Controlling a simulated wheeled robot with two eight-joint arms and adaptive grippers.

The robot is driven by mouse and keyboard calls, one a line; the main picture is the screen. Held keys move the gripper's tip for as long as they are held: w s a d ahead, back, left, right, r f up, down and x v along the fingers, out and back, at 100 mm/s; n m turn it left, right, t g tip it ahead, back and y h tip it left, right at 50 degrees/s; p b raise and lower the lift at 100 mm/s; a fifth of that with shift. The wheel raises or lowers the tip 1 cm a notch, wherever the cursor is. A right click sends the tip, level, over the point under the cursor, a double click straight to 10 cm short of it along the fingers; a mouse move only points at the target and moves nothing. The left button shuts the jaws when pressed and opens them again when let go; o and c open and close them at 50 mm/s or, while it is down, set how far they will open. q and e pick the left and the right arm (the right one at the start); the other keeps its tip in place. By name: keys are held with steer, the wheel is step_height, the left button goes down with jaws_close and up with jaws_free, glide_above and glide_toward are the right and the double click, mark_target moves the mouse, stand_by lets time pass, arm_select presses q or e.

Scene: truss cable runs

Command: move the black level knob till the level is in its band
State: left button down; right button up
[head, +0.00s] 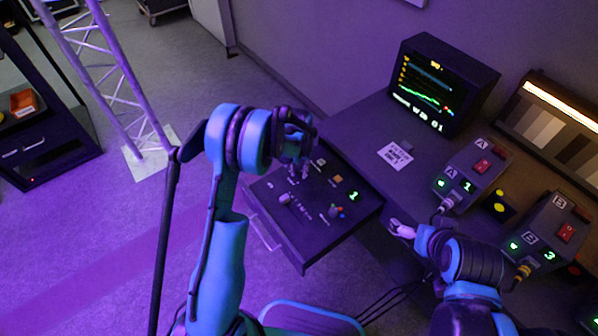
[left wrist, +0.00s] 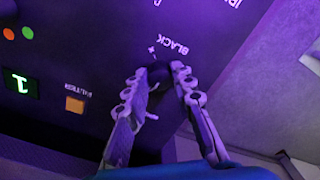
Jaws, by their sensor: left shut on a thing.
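The black level knob (left wrist: 158,77) shows in the left wrist view beside the label BLACK, on the dark control panel (head: 345,217). My left gripper (left wrist: 160,71) is shut on the knob, one finger on each side. In the head view my left gripper (head: 298,175) reaches down to the far side of the panel, and the knob is hidden there. A monitor (head: 481,84) shows colored traces, one of them green and wavy; whether the level is in its band is too small to tell. My right gripper (head: 401,229) is right of the panel, its fingers too small to judge.
The panel also has a lit green digit, an orange button (left wrist: 75,105) and a lever (head: 284,198). Two grey boxes, A (head: 473,172) and B (head: 550,232), stand on the desk at the right. A truss (head: 110,75) stands at the left over open floor.

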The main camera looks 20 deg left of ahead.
mark_target(299, 172)
arm_select(q)
steer(key=m+b, duration=0.1)
steer(key=m, duration=0.5)
steer(key=shift+m, duration=0.3)
stand_by(0.4)
steer(key=c, duration=1.3)
jaws_free()
step_height(299, 172, up, 12)
